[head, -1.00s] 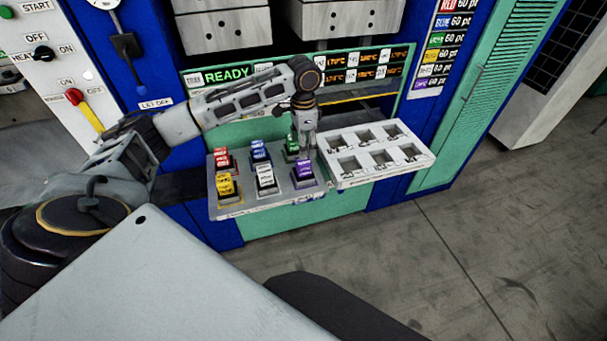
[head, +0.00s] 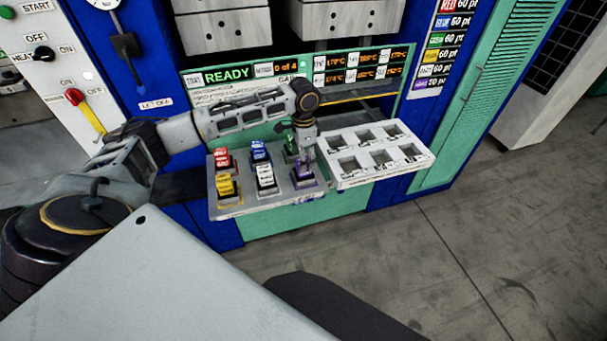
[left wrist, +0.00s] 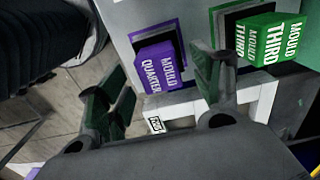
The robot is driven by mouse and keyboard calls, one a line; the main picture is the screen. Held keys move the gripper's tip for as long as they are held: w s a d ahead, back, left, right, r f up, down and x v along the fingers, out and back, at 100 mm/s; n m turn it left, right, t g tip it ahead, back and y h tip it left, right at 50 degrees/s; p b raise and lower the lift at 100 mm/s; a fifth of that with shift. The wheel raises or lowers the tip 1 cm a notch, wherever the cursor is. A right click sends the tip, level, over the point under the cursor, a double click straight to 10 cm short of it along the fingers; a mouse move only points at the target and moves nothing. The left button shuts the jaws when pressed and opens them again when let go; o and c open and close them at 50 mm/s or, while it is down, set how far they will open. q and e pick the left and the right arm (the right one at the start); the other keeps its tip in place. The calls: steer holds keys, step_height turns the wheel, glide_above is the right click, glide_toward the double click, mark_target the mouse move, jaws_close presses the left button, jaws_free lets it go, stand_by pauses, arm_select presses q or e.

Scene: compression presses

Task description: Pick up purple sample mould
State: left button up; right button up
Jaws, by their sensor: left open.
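The purple sample mould (head: 304,172) sits in the front right place of the grey mould shelf. In the left wrist view the purple mould (left wrist: 160,66) stands in a purple-edged slot and reads "MOULD QUARTER". My left gripper (head: 306,160) is right over it, pointing down and partly hiding it. In the left wrist view my left gripper (left wrist: 163,80) is open, with one dark green-padded finger on each side of the purple mould. I cannot tell whether the fingers touch it. My right gripper is not in view.
A green mould (left wrist: 262,38) stands close beside the purple one. Red (head: 222,160), blue (head: 260,151), yellow (head: 225,186) and white (head: 265,177) moulds share the shelf (head: 245,206). A white tray (head: 377,177) with several square openings adjoins on the right. The press face rises behind.

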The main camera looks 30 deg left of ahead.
arm_select(q)
steer(key=shift+f, duration=2.15)
steer(key=shift+r, duration=0.1)
jaws_close()
